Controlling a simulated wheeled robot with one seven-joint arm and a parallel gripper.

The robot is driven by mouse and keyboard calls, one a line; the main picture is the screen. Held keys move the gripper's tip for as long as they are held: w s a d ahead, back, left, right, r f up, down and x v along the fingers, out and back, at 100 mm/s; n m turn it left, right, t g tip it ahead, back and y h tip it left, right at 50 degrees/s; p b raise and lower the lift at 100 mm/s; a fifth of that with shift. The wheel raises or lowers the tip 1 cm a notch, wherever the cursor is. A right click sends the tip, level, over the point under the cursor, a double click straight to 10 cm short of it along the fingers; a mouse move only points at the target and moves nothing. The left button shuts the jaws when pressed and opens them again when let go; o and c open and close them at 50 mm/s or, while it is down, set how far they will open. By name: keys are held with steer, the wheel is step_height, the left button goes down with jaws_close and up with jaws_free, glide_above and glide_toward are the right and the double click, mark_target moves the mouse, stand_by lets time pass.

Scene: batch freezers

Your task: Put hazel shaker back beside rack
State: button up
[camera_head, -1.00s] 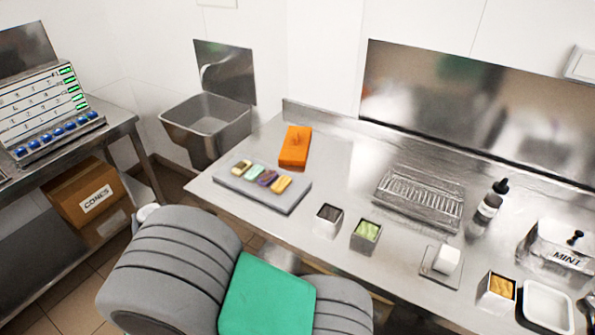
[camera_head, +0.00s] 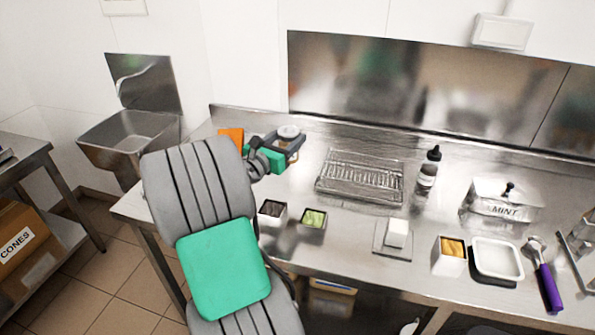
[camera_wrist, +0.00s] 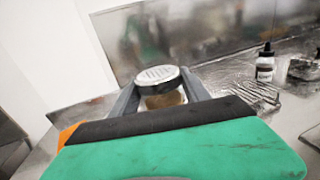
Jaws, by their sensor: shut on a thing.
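The hazel shaker (camera_head: 289,132) has a round pale metal lid. In the wrist view its silver lid and brown contents (camera_wrist: 164,98) show between the two grey fingers. My gripper (camera_head: 294,142) is shut on it and holds it upright over the back left part of the steel counter, left of the rack. Its height above the counter is hard to tell. The rack (camera_head: 360,177) is a metal wire grid lying on the counter; part of it also shows at the right in the wrist view (camera_wrist: 250,92).
An orange block (camera_head: 232,137) is partly hidden behind my arm. Two small tubs (camera_head: 314,217) stand in front of the rack. A black-capped bottle (camera_head: 428,172) stands right of it. A scale with a white cup (camera_head: 397,233) is at front. Bare counter lies left of the rack.

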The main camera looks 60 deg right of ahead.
steer(key=w+d+f+p, duration=0.1)
steer(key=d+f, duration=0.3)
steer(key=w+d+f+p, duration=0.1)
steer(key=d+f, duration=0.3)
steer(key=d, duration=0.1)
steer(key=w+d+f+p, duration=0.1)
steer(key=d+f, duration=0.3)
steer(key=shift+w+d+f, duration=0.4)
steer(key=shift+f, duration=0.1)
steer(key=o, duration=1.4)
steer(key=shift+f, duration=0.1)
